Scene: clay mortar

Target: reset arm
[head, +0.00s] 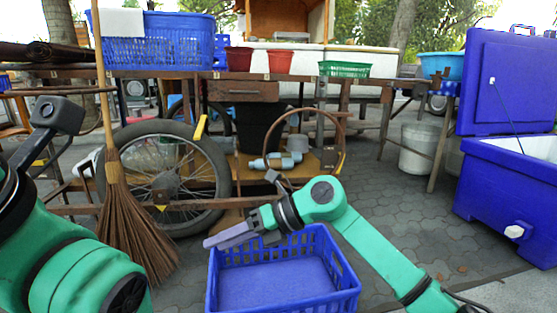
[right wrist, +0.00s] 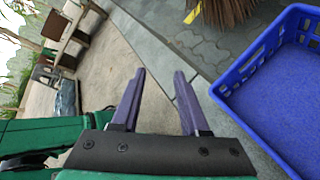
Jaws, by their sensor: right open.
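My right gripper (head: 232,236) is above the left rim of a blue crate in the head view. In the right wrist view its two purple fingers (right wrist: 158,100) are spread apart with nothing between them. My right arm comes in from the lower right, over the crate's back right corner. My left arm fills the left edge of the head view; its gripper fingers do not show.
The blue crate (head: 349,290) looks empty and also shows in the right wrist view (right wrist: 222,92). A broom (head: 135,220) and a wheel (head: 215,205) stand at left. A blue cooler (head: 500,195) with raised lid stands at right. Paved floor right of the crate is free.

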